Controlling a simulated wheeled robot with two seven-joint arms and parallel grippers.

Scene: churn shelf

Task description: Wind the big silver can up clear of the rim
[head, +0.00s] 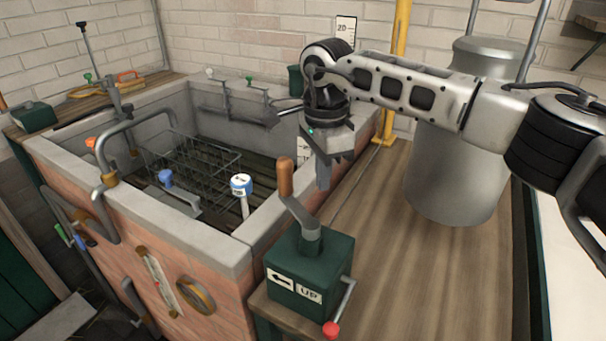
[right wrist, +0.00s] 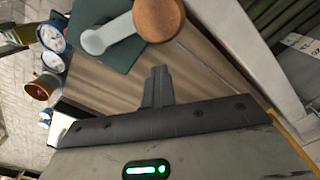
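The big silver can (head: 458,150) stands upright on the wooden deck, right of the stone-rimmed tank. A green winch box (head: 318,262) sits at the deck's near end, with a left arrow and "UP" on its front. Its crank has an upright wooden handle (head: 285,176), leaning over the tank's near right rim. A small lever with a red knob (head: 331,329) is on its right side. My right gripper (head: 323,178) points down behind and right of the handle, apart from it, with its fingers together and empty. In the right wrist view, the wooden handle (right wrist: 158,18) lies beyond my fingertips (right wrist: 157,75). My left gripper is out of view.
The tank holds a wire rack (head: 195,165) and a blue-topped gauge post (head: 241,186). Its stone rim (head: 140,225) surrounds the opening. A yellow post (head: 396,75) stands behind my right arm. The deck (head: 375,240) between winch and can is clear.

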